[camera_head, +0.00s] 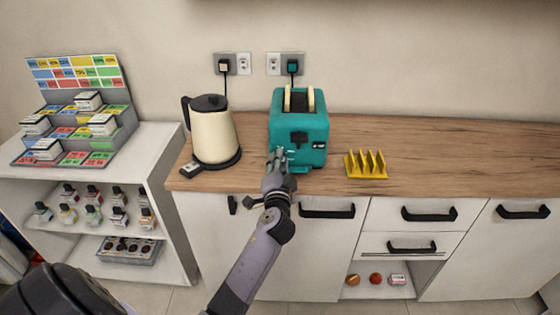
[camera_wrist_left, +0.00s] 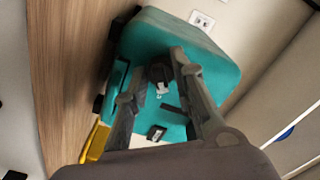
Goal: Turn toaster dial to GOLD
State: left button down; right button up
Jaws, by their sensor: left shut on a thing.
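The teal toaster (camera_head: 314,129) stands on the wooden counter with two slices of bread (camera_head: 300,98) in its top slots. My left gripper (camera_head: 279,157) is at the lower left of its front face. In the left wrist view the toaster (camera_wrist_left: 205,60) fills the middle. There my left gripper (camera_wrist_left: 164,68) has its fingers closed around the dark toaster dial (camera_wrist_left: 160,74). The fingers partly cover the dial, and I cannot read its setting or any GOLD mark. A small dark label or display (camera_wrist_left: 157,132) is on the same face. My right gripper is not in view.
A cream kettle (camera_head: 214,135) stands left of the toaster, and a yellow toast rack (camera_head: 366,164) stands to its right. The counter (camera_head: 460,160) is clear further right. A white shelf (camera_head: 130,180) with small bottles is at the left. Drawers with black handles lie below the counter.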

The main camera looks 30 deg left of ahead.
pick_arm(q)
jog(key=shift+r+m, duration=0.15)
jog(key=shift+m, duration=0.55)
jog(key=c, duration=1.3)
grip_release()
jog(key=shift+c, duration=0.2)
jog(key=shift+f, duration=0.2)
